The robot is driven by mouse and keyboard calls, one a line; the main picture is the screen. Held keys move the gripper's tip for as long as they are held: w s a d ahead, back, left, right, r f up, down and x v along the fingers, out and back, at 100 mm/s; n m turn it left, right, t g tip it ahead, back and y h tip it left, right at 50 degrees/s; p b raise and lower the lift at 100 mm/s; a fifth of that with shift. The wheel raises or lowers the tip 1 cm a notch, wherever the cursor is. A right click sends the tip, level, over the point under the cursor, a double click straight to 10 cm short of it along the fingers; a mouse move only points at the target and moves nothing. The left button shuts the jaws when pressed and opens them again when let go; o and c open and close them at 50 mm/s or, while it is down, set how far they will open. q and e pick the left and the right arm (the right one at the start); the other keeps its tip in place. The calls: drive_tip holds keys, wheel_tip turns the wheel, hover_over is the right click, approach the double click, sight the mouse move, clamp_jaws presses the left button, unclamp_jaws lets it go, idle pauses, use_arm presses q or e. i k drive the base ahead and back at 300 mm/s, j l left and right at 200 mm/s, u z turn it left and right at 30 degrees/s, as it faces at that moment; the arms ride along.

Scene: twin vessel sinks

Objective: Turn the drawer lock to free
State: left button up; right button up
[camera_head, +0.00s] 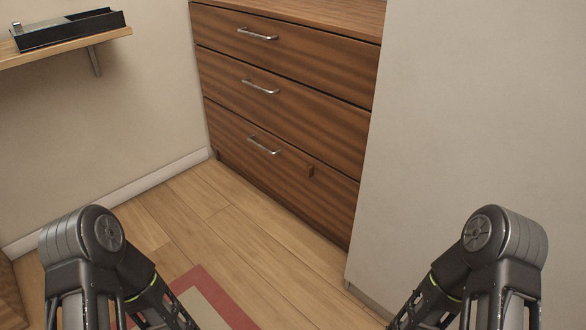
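A brown wooden chest (290,75) with three stacked drawers stands against the far wall. Each drawer has a silver bar handle. The bottom drawer (240,145) has its handle (264,146) near the middle. All three drawers look shut. My two arms show at the lower left and lower right, well short of the chest. The fingertips of both grippers are out of the picture.
A pale wall or panel (480,120) stands close on the right, covering the chest's right side. A wooden shelf (70,46) with a black tray (70,28) is at upper left. The floor (240,225) before the chest is clear, with a red-bordered rug (205,290) nearer.

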sight(309, 170)
drive_tip(key=i+j, duration=0.25)
drive_tip(key=j, duration=0.2)
drive_tip(key=i+j, duration=0.2)
drive_tip(key=j, duration=0.2)
drive_tip(key=z, duration=1.4)
